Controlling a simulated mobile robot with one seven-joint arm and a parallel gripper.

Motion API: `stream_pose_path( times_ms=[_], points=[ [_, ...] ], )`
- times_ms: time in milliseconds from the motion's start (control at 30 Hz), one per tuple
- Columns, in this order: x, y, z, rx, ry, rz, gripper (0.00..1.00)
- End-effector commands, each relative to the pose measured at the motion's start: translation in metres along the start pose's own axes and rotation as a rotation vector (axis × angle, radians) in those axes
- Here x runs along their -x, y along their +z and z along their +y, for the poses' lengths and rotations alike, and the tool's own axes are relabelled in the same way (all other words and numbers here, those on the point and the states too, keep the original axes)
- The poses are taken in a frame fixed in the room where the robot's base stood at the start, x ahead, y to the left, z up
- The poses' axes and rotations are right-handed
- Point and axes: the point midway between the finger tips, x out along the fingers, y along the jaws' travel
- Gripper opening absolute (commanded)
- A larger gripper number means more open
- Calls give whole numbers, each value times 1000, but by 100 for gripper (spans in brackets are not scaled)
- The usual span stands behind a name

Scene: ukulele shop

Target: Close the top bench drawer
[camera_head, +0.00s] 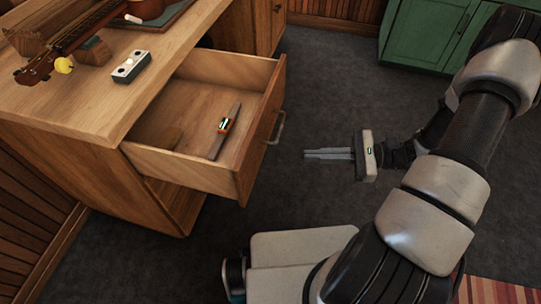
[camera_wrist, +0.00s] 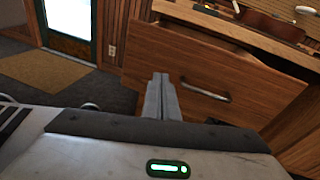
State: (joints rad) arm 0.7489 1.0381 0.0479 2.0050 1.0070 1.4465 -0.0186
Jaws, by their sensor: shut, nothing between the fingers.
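The top bench drawer (camera_head: 262,135) is wooden and stands pulled well out of the bench (camera_head: 95,105) in the head view. A file-like tool (camera_head: 224,131) lies in it. Its metal handle (camera_head: 277,128) is on the front panel. My gripper (camera_head: 306,154) is shut and empty. It is to the right of the drawer front, apart from it, with its fingers pointing toward it. In the wrist view the fingers (camera_wrist: 161,78) point toward the drawer front (camera_wrist: 205,68), left of the handle (camera_wrist: 206,90).
On the bench top are a ukulele (camera_head: 75,40) and a small white-topped box (camera_head: 131,67). A green cabinet (camera_head: 425,32) stands at the back right. Dark carpet (camera_head: 320,100) lies clear around the gripper. The wrist view shows a door (camera_wrist: 68,22) and a tan mat (camera_wrist: 40,72).

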Motion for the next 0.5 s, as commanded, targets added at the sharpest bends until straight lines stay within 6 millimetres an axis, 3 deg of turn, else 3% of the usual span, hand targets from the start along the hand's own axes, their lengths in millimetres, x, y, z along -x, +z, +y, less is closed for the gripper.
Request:
stream_pose_path(
  times_ms=[33,200,367,500],
  points=[
    [1,-24,3,-47,-54,-42,0],
    [6,-54,4,-125,-164,-118,0],
    [-1,-57,2,-139,-184,-134,0],
    [-22,-54,-1,-138,-179,-134,0]
  ],
)
